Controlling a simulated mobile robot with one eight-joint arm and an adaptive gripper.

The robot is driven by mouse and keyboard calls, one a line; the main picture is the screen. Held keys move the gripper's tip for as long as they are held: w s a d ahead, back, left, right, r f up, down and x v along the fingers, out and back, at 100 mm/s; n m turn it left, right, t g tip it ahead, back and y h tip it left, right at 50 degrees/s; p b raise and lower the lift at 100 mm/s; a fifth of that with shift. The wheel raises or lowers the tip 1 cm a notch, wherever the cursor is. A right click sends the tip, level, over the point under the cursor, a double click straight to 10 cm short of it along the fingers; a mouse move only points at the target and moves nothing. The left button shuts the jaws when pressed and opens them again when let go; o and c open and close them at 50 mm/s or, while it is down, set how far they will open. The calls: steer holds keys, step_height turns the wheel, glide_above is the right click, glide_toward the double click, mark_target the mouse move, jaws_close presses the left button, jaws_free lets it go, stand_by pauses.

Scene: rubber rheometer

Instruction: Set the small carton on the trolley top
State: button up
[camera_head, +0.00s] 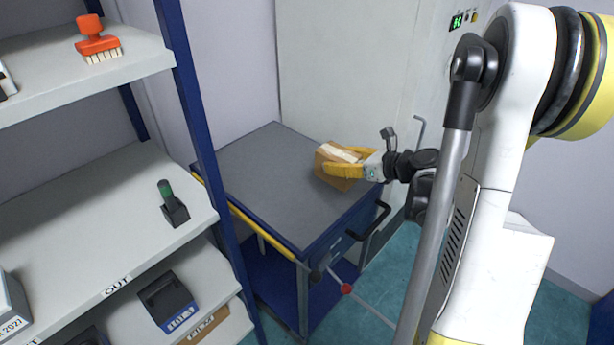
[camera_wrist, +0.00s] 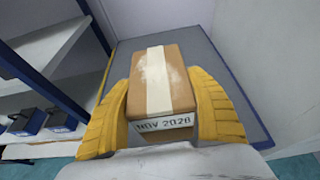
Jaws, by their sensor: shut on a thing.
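The small carton (camera_head: 334,166) is brown with a pale tape strip along its top. The trolley top (camera_wrist: 215,75) also shows around the carton in the wrist view.
The rest of the trolley top is bare. A blue-posted shelf rack (camera_head: 198,120) stands close on the left, with an orange brush (camera_head: 97,40) and a black holder with a green-topped item (camera_head: 172,204). A tall pale cabinet (camera_head: 345,70) stands behind the trolley. A black handle (camera_head: 370,222) juts from the trolley.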

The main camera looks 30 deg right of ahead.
steer(key=w+a+f+b, duration=0.1)
steer(key=w+f, duration=0.1)
steer(key=f, duration=0.1)
steer(key=w+a+f+b, duration=0.1)
steer(key=w+f+b, duration=0.1)
steer(key=w+a+f+b, duration=0.1)
steer(key=w+f+b, duration=0.1)
steer(key=f, duration=0.1)
steer(key=shift+w+a+f, duration=0.1)
steer(key=shift+w+f, duration=0.25)
steer(key=shift+w, duration=0.05)
steer(key=shift+r, duration=0.1)
steer(key=o, duration=1.4)
